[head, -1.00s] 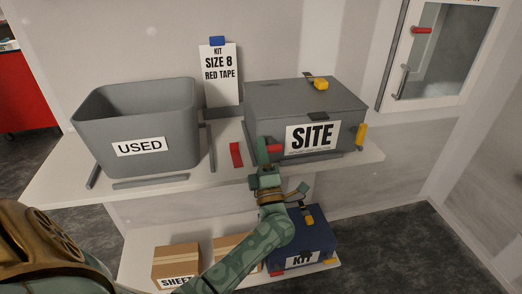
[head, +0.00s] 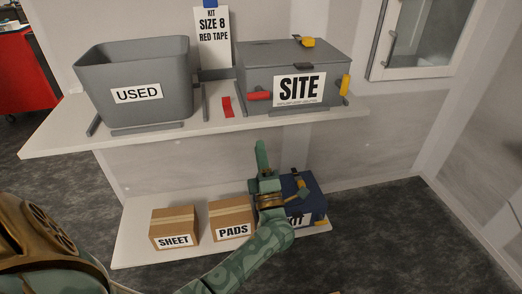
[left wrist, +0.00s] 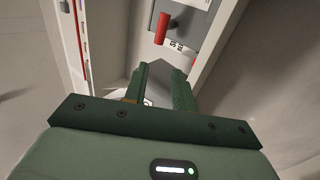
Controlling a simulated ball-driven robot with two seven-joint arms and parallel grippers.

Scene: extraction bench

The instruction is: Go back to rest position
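My left gripper (head: 262,148) hangs in front of the gap between the two shelves, below the SITE box (head: 265,68). In the left wrist view its two green fingers (left wrist: 161,72) are apart with nothing between them. The SITE box's red handle (head: 259,96) is clear of the fingers; a red handle (left wrist: 162,28) also shows beyond the fingertips in the left wrist view. My left forearm and wrist partly cover the blue KIT box (head: 314,197). My right gripper is not in view.
The upper shelf (head: 60,139) holds the grey USED bin (head: 135,72), a red strip (head: 228,107) and a sign card (head: 212,38). The lower shelf (head: 135,250) holds the SHEET box (head: 174,226) and PADS box (head: 231,214). Floor at the right is free.

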